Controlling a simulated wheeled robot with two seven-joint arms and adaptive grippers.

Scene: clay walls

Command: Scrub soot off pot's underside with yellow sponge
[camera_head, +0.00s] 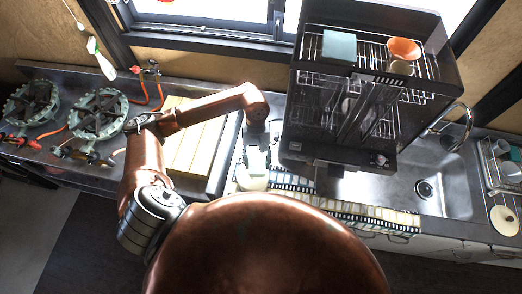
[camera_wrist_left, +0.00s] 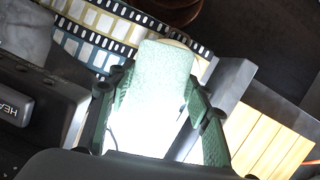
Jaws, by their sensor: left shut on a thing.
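My left gripper (camera_head: 255,164) reaches down to the counter beside the dark rack unit. In the left wrist view its green fingers (camera_wrist_left: 158,95) are closed on both sides of a pale green, textured block (camera_wrist_left: 163,68). The block's lower part is washed out by glare, and a cream edge shows behind it. It looks sponge-like, but I see no clear yellow on it. In the head view the block (camera_head: 253,182) is a small pale shape over a film-strip-patterned cloth (camera_head: 290,186). I cannot make out a sooty pot. My right gripper is not in view.
A dark rack unit (camera_head: 310,150) holds a light blue block (camera_head: 339,47) and an orange bowl (camera_head: 404,48). A sink (camera_head: 455,190) lies right of it. Two burners (camera_head: 98,113) and a wooden board (camera_head: 190,150) stand left. A dish rack (camera_head: 500,165) is far right.

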